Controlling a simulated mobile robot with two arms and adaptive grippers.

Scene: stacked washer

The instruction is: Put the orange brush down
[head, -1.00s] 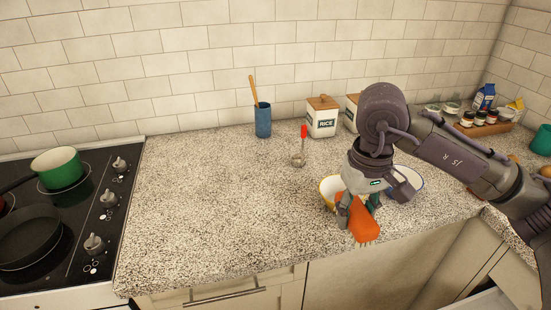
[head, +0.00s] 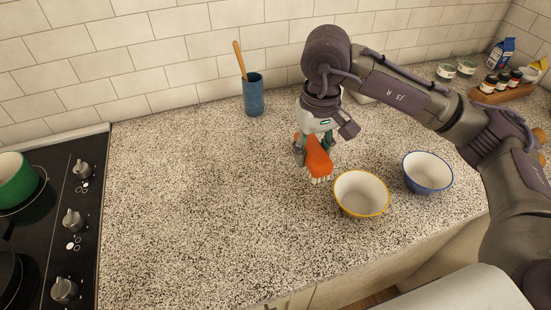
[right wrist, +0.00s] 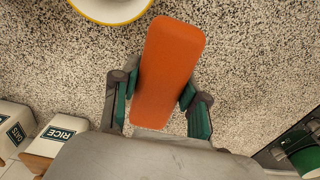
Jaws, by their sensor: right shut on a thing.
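The orange brush (head: 318,156) has an orange back and pale bristles. My right gripper (head: 314,151) is shut on it, left of the yellow-rimmed bowl. In the right wrist view the brush (right wrist: 168,72) sits between the two green-padded fingers of the right gripper (right wrist: 160,100), with speckled counter (right wrist: 245,75) beneath. I cannot tell how high the brush is above the counter, or whether it touches it. My left gripper is not in view.
A yellow-rimmed bowl (head: 361,194) and a blue-rimmed bowl (head: 428,173) stand to the right of the brush. A blue utensil cup (head: 254,94) stands by the wall. The stove (head: 60,225) is at the left. The counter between is wide and clear.

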